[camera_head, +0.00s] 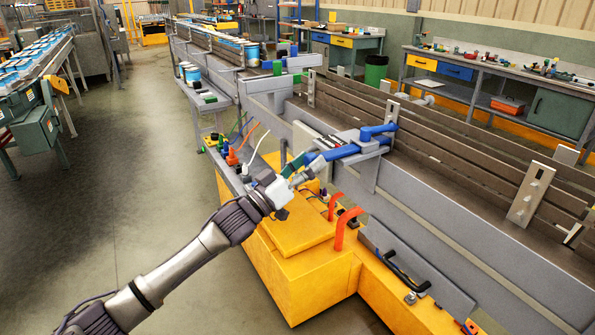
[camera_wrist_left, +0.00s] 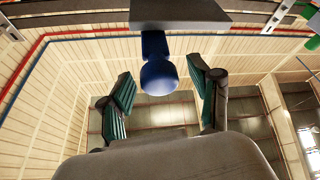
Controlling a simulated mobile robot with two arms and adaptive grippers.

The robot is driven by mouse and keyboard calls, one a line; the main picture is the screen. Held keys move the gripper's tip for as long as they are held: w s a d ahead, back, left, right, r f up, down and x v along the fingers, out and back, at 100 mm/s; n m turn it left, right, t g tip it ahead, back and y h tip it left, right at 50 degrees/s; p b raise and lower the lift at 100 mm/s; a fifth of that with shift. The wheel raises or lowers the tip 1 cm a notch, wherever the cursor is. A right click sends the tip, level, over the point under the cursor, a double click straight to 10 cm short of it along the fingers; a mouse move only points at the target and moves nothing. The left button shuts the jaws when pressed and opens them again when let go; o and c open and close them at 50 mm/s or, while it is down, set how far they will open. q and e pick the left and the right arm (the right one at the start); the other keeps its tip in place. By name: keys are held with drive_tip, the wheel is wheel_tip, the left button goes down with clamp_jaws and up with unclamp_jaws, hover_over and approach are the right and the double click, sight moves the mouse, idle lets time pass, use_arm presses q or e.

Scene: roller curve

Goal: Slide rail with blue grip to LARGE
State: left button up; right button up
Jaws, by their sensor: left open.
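A blue grip (camera_head: 340,152) sticks out toward me from a grey bracket (camera_head: 365,172) on the near side of the conveyor. A second blue piece (camera_head: 378,131) sits just behind it. My left gripper (camera_head: 304,168) is open at the outer end of the blue grip. In the left wrist view the round end of the blue grip (camera_wrist_left: 158,75) stands between the two green-padded fingers, with a visible gap on both sides. Long brown rails (camera_head: 440,140) run along the conveyor behind the bracket. I cannot read any LARGE mark. My right gripper is not in view.
A yellow machine housing (camera_head: 300,255) with red-orange bent tubes (camera_head: 346,228) stands under my left gripper. A grey panel with a black handle (camera_head: 405,270) is to the right. Workbenches (camera_head: 490,85) stand behind the conveyor.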

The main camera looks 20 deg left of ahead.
use_arm(q)
drive_tip(key=v, duration=1.1)
drive_tip(key=shift+s+a, duration=0.2)
drive_tip(key=shift+s, duration=0.15)
drive_tip(key=shift+f, duration=0.15)
drive_tip(key=s+a+f+n+g+y, duration=0.15)
drive_tip(key=a+f+y, duration=0.3)
drive_tip(key=f, duration=1.15)
drive_tip(key=a+f+n+g+y, duration=0.25)
drive_tip(key=f+y, duration=0.25)
drive_tip(key=f, duration=1)
drive_tip(key=s+f+m+g+y, duration=0.1)
drive_tip(key=s+f+g, duration=0.2)
drive_tip(key=s+f, duration=0.6)
drive_tip(key=s+f+g+y, duration=0.15)
drive_tip(key=s+f, duration=0.35)
drive_tip(key=f, duration=0.7)
drive_tip(key=s+d+f+m+g, duration=0.1)
drive_tip(key=s+d+f+g, duration=0.2)
drive_tip(key=s, duration=0.8)
drive_tip(key=s+d+f+m+g, duration=0.1)
drive_tip(key=s+d+f+g, duration=0.2)
drive_tip(key=s+f, duration=0.5)
drive_tip(key=s+d+f+m+g, duration=0.1)
drive_tip(key=s+d+f+g, duration=0.2)
drive_tip(key=s, duration=1.1)
wheel_tip(320, 180, down, 3)
drive_tip(key=shift+d+r+h, duration=0.2)
drive_tip(key=shift+d+h, duration=0.1)
drive_tip(key=shift+d, duration=0.75)
